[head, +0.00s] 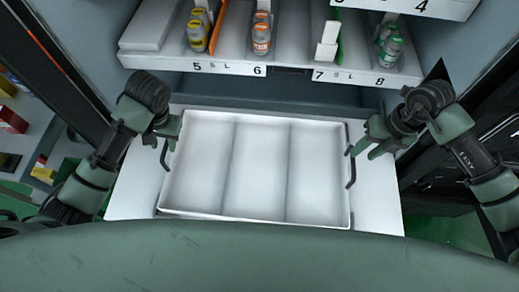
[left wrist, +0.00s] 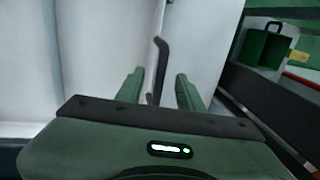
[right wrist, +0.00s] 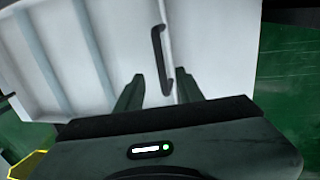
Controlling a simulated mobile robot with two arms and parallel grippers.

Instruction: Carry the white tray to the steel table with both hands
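The empty white tray (head: 260,170), with three long compartments, lies on a white surface in front of the shelves. It has a dark handle on each side: left (head: 165,155) and right (head: 351,168). My left gripper (head: 172,138) is open at the left handle; in the left wrist view that handle (left wrist: 158,62) stands between the fingertips. My right gripper (head: 362,147) is open at the right handle; in the right wrist view that handle (right wrist: 160,60) lies between and beyond the fingers. Whether the fingers touch the handles cannot be told. I cannot identify the steel table.
Behind the tray, a white shelf (head: 165,62) holds orange, yellow and green bottles above numbered labels. Dark cabinet frames flank both arms. A shelf with small coloured boxes (head: 12,118) is at the far left. The white surface (head: 378,200) shows bare on both sides of the tray.

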